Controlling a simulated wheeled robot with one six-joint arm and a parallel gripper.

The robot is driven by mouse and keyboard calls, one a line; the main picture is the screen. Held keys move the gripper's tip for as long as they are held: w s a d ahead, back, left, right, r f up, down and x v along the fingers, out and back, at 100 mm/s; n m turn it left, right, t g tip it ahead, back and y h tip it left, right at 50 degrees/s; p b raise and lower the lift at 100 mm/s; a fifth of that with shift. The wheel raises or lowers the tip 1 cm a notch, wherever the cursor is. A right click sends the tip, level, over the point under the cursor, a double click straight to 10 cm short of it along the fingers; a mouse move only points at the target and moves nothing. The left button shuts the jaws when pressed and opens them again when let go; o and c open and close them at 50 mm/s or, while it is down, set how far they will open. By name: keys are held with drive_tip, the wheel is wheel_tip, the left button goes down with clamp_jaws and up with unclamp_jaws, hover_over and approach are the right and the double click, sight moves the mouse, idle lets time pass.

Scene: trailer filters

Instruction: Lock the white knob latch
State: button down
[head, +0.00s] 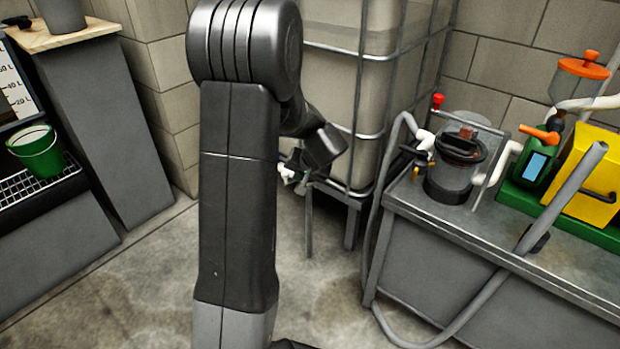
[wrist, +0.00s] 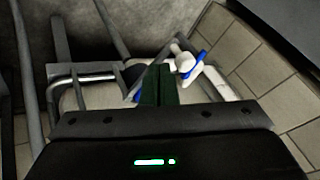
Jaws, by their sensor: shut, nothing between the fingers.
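My gripper (wrist: 157,86) is shut and empty; its dark green fingers are together in the wrist view. A white knob-like fitting (wrist: 184,63) with a blue part lies just beyond and right of the fingertips there; I cannot tell whether they touch. In the head view, a small white fitting (head: 288,174) shows low by the caged tank, partly hidden behind my arm. Another white fitting (head: 424,140) is beside the dark filter pot (head: 462,165) on the trailer, away from my gripper. I cannot tell for sure which white piece is the knob latch.
The caged tank (head: 335,85) stands on a metal frame at the back. The grey trailer (head: 450,218) with tubular rails fills the right side. A green bucket (head: 38,152) sits on a grate at the left. Concrete floor (head: 140,275) is clear between them.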

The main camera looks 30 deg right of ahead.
drive_tip(key=shift+w+a, duration=0.3)
drive_tip(key=shift+w, duration=0.05)
drive_tip(key=shift+a+r, duration=0.1)
